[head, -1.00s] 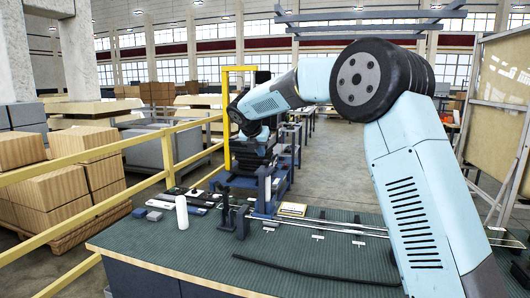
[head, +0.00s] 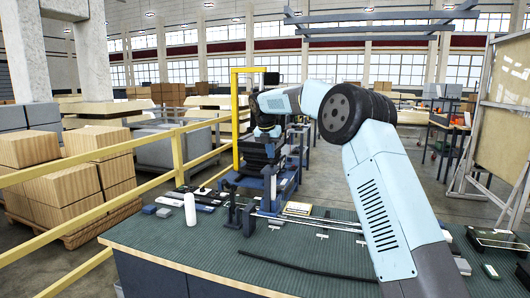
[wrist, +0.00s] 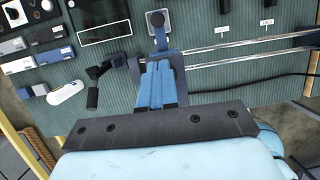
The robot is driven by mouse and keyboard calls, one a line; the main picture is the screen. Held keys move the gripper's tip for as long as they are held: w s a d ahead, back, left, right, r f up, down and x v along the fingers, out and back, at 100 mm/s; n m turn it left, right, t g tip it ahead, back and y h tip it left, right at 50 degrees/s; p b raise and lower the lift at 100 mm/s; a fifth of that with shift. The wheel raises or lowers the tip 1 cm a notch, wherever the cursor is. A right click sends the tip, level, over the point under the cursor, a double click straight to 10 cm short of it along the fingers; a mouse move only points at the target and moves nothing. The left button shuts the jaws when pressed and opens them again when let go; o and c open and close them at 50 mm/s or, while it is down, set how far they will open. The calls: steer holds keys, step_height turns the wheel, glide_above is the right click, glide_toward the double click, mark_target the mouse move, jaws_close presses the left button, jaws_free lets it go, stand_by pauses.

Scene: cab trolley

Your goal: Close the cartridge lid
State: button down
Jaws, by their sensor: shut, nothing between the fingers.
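My gripper (wrist: 163,66) shows in the wrist view as blue fingers pointing up the picture from a dark bolted bar. The fingers are together with nothing between them. In the head view my wrist is over the bench's far side, and the fingertips cannot be made out against the dark and blue fixture (head: 270,188).
The green ribbed bench top (head: 200,245) carries a white cylinder (head: 190,209) and a black cable (head: 305,268). Small grey blocks (wrist: 18,65) lie at left in the wrist view. A yellow railing (head: 95,205) runs left of the bench. The bench's front left is clear.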

steer(key=shift+w+d+f, duration=0.2)
steer(key=shift+w+f, duration=0.05)
steer(key=shift+f, duration=0.2)
stand_by(0.4)
steer(key=shift+r, duration=0.1)
